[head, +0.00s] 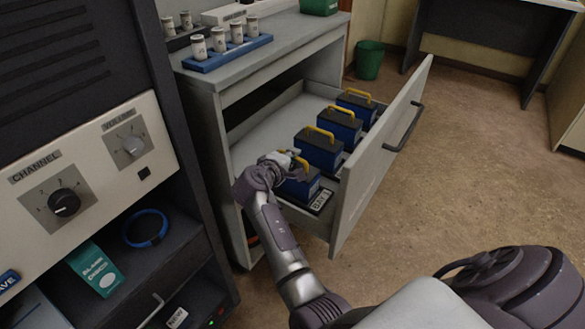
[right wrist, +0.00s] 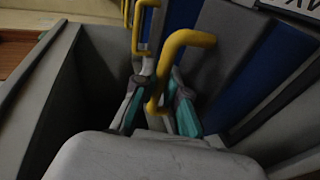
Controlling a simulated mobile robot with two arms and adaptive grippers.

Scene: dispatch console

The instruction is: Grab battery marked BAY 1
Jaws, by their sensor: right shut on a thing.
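The nearest blue battery (head: 302,188) with a dark top sits at the front end of the open drawer, by a label (head: 321,200) that appears to read BAY 1. My right gripper (head: 283,163) is at its top and partly hides it. In the right wrist view, the teal-padded fingers (right wrist: 160,100) are shut on the battery's yellow handle (right wrist: 187,40). I cannot tell whether the battery is lifted. My left gripper is not in view.
More batteries with yellow handles (head: 318,150) stand in a row behind it. The open drawer's front panel (head: 375,170) is to the right. A blue rack (head: 230,52) of white cylinders is on the cabinet top. A console (head: 85,185) stands at left. The floor at right is clear.

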